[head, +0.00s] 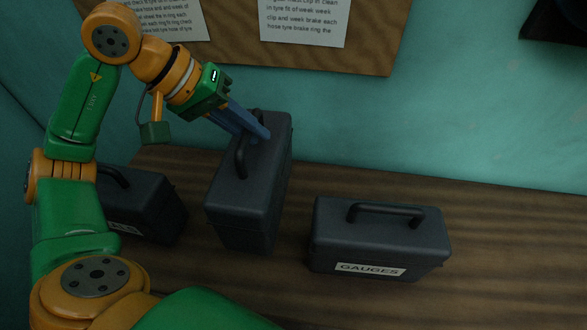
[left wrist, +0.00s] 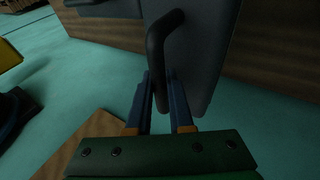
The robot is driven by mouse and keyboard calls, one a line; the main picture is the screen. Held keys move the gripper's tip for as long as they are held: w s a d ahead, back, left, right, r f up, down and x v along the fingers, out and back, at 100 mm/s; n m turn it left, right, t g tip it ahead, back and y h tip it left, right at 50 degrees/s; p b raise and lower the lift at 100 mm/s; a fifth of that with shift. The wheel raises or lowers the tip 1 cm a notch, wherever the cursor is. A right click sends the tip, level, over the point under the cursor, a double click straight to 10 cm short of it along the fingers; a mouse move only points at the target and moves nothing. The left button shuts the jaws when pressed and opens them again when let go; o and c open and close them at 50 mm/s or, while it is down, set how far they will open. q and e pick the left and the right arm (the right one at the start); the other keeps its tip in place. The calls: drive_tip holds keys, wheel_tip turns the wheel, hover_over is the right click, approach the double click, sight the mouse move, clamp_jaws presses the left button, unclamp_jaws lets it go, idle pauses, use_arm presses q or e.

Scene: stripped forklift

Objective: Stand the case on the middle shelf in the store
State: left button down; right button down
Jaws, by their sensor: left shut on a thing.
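A dark grey case (head: 240,215) with a black top handle is in the middle of the head view, among three similar cases. My left gripper (head: 258,132) reaches down to it from the upper left, with its blue fingers shut on the handle. The left wrist view shows the handle (left wrist: 158,50) between the fingers and the case side (left wrist: 205,60) beyond. I cannot tell whether the case touches the bench. Any label on it is hidden. The middle shelf and the store are not in view. My right gripper is not in view.
A case labelled GAUGES (head: 380,235) stands to the right on the wooden bench (head: 500,250). Another case (head: 145,210) stands to the left, partly behind my arm. A board with printed sheets (head: 305,15) hangs on the teal wall. The bench's right side is clear.

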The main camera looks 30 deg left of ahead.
sight(257, 150)
use_arm(q)
drive_tip(key=f, duration=0.2)
drive_tip(key=f+b, duration=0.1)
drive_tip(key=shift+s+d+f, duration=0.1)
drive_tip(key=shift+d+f, duration=0.1)
drive_tip(key=shift+f, duration=0.15)
drive_tip(key=f, duration=0.2)
drive_tip(key=f+b, duration=0.1)
drive_tip(key=f, duration=0.1)
drive_tip(key=shift+a+f, duration=0.2)
drive_tip(key=shift+f, duration=0.05)
drive_tip(key=shift+d, duration=0.1)
drive_tip(key=shift+f+b, duration=0.1)
drive_tip(key=shift+b, duration=0.2)
drive_tip(key=c, duration=0.8)
unclamp_jaws()
